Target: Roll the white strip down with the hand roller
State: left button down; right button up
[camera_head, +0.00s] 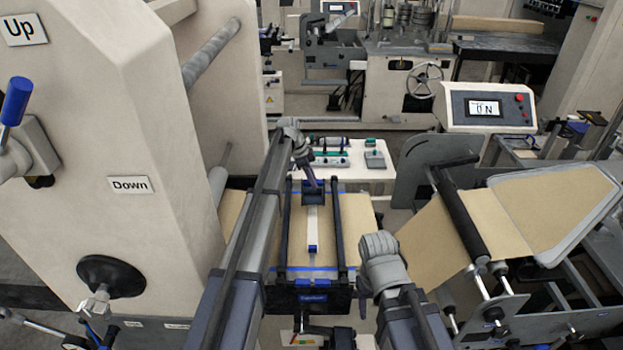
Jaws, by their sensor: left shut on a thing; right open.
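The white strip (312,219) runs lengthwise down the middle of the brown kraft web (358,222), with a blue band at its near end. The hand roller (313,192), dark with blue, is at the strip's far end. My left gripper (307,170) points down and is shut on the roller's handle, which it mostly hides. Whether the roller touches the strip I cannot tell. My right gripper (368,290) is open at the near right of the web, apart from the strip; its fingers are mostly hidden.
Dark rails (340,225) flank the strip, with a dark blue-labelled block (312,299) in front. A white table (350,172) with small tools stands behind. A beige machine housing (130,150) rises at left. A dark guide roller (460,212) and web stand at right.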

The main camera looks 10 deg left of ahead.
pick_arm(q)
jog(key=s+d+f+b, duration=0.1)
jog(key=s, duration=0.4)
jog(key=s+d, duration=0.1)
jog(key=s, duration=0.5)
jog(key=s+d+f+b, duration=0.1)
jog(key=s, duration=0.4)
jog(key=shift+s+d+f+b, duration=0.2)
jog(key=shift+f+b, duration=0.1)
jog(key=shift+b, duration=0.05)
dwell(0.5)
jog(key=shift+f, duration=0.2)
dwell(0.6)
